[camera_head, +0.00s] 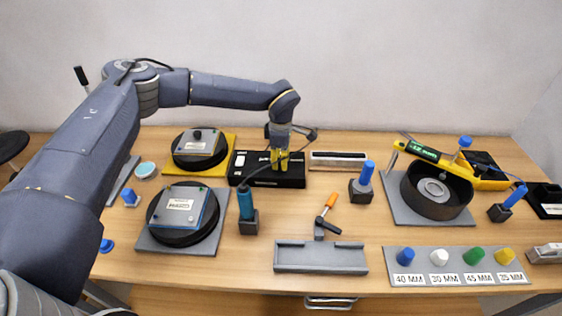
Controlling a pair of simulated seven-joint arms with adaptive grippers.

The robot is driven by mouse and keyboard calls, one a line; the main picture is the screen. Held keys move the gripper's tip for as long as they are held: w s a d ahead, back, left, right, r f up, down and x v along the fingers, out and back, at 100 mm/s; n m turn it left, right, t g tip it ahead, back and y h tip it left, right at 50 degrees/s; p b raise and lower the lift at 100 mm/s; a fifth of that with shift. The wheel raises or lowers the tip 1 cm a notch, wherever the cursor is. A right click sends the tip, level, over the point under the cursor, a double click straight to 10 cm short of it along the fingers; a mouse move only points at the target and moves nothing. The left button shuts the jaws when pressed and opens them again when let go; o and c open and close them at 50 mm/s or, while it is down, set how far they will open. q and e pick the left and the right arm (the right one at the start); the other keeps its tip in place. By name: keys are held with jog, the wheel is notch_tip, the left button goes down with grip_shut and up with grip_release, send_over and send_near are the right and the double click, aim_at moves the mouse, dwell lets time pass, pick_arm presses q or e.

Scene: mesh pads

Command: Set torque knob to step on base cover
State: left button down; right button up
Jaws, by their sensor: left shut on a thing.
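A black control box (240,172) with a white switch on its left part stands at the back middle of the table. My left gripper (279,166) points down at the front of this box, with its yellow fingers shut. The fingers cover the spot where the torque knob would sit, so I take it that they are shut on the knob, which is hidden. The knob's setting and the small lettering on the box cannot be read. My right gripper is not in view.
Two round black fixtures with grey plates stand at left, one on a yellow mat (226,146), one on a grey mat (151,243). A blue-handled tool (245,203) stands in front of the box. A grey tray (320,258) lies at the front. A black round bowl (411,199) stands right.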

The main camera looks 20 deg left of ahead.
pick_arm(q)
jog(key=shift+m, duration=0.3)
dwell(0.4)
jog(key=c, duration=1.1)
grip_release()
notch_tip(320, 180, up, 12)
